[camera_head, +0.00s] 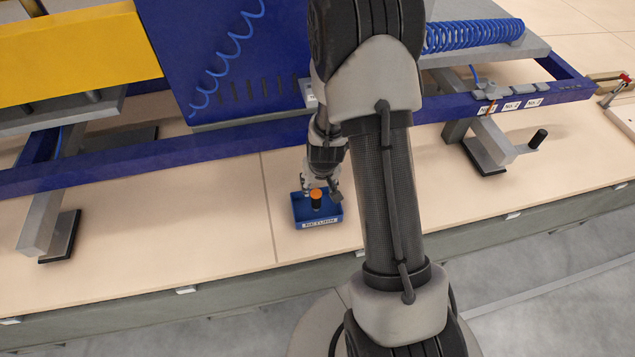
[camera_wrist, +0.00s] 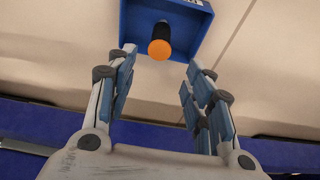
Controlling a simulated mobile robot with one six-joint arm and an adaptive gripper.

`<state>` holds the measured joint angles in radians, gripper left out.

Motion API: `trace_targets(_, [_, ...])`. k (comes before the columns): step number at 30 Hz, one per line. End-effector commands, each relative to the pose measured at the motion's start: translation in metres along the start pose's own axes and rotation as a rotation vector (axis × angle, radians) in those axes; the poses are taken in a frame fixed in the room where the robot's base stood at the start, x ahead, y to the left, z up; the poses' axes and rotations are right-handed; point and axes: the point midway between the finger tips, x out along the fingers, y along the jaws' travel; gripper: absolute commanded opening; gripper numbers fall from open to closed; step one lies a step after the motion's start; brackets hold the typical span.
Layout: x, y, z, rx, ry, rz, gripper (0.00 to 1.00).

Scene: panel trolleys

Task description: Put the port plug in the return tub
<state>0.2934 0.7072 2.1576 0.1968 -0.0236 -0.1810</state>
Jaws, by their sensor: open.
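The port plug (camera_head: 316,202) has a black body and an orange end. It is inside the outline of the blue return tub (camera_head: 298,212), which has a white label on its front. The plug looks upright, orange end up. In the wrist view the plug (camera_wrist: 160,44) shows against the tub's (camera_wrist: 198,38) floor, orange end towards me. My gripper (camera_wrist: 161,58) is open, with the blue-padded fingers apart on either side of the line to the plug and not touching it. In the head view my gripper (camera_head: 321,188) is over the tub, partly hidden by my arm.
A blue trolley frame (camera_head: 240,142) runs behind the tub, with a blue panel (camera_head: 225,60) and coiled blue hose (camera_head: 475,36). Grey legs (camera_head: 50,205) stand on the beige bench (camera_head: 180,230). The bench is clear left of the tub. Its front edge is close.

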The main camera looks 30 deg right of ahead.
Motion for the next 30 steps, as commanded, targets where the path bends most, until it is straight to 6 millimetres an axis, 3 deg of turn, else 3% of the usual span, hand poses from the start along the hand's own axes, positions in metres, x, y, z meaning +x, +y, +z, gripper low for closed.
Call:
trace_targets(4, [-0.019,-0.004,-0.005,-0.007,0.008,-0.006,0.47])
trace_targets(7, [-0.051,-0.015,-0.012,-0.028,0.02,-0.023,0.47])
trace_targets(11, [-0.118,-0.037,-0.018,-0.07,0.04,-0.054,0.47])
trace_targets(14, [-0.172,-0.052,-0.009,-0.108,0.049,-0.076,0.47])
trace_targets(18, [-0.241,-0.066,0.014,-0.159,0.065,-0.097,0.47])
trace_targets(24, [-0.321,-0.072,0.068,-0.227,0.087,-0.111,0.47])
trace_targets(30, [-0.366,-0.064,0.122,-0.272,0.103,-0.11,0.47])
